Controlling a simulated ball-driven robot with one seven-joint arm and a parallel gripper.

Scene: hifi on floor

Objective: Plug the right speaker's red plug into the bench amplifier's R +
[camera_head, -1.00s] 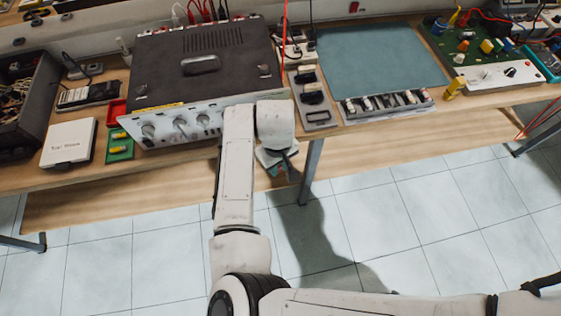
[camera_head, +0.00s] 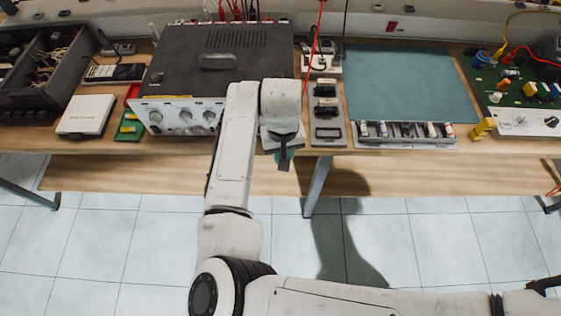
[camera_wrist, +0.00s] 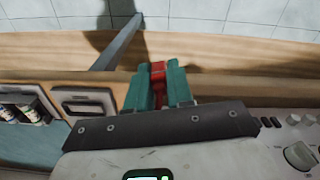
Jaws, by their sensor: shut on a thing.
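The bench amplifier (camera_head: 215,75) is a dark box with a pale knobbed front, on the bench left of centre. Its front knobs (camera_wrist: 299,155) show at the right of the wrist view. Cables, several of them red, rise behind its back edge; I cannot read any socket labels. My gripper (camera_wrist: 159,85) has teal fingers shut on a red plug (camera_wrist: 158,72), which shows between them in the wrist view. In the head view my gripper (camera_head: 284,158) is in front of the bench edge, just right of the amplifier's front; the plug cannot be made out there.
A grey tray of black parts (camera_head: 327,110) stands right of the amplifier. A blue-green mat (camera_head: 410,80) and a parts rack (camera_head: 405,133) lie further right, with a green board (camera_head: 510,85) beyond. A white box (camera_head: 86,115) sits left. The mat is mostly clear.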

